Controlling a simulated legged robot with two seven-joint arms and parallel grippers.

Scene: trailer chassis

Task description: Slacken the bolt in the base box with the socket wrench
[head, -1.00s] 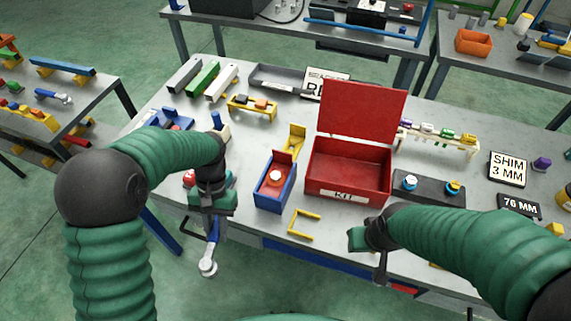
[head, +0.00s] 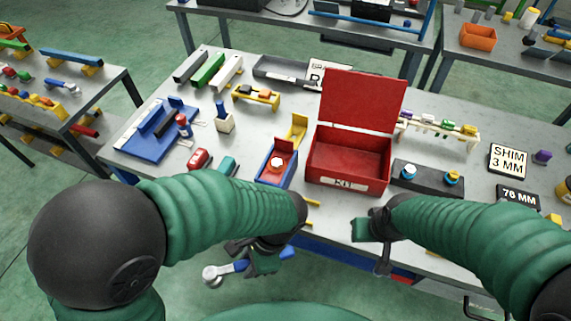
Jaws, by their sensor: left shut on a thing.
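The base box (head: 262,170) is a small blue box on the table with a red inside. A pale round bolt head (head: 277,163) shows in it. My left gripper (head: 262,258) is shut on the socket wrench (head: 238,267), in front of the table's near edge and below the box in the picture. The wrench has a blue handle and a round silver head that points left. The wrench is apart from the bolt, and the gripper hides its middle. My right gripper (head: 376,248) is at the near edge, right of the box; its fingers are too unclear to judge.
An open red kit box (head: 348,184) stands right of the base box. A dark block with knobs (head: 428,180) is further right. A yellow bracket (head: 312,203) is partly behind my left arm. A red part (head: 200,159) and a blue tray (head: 150,148) lie left.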

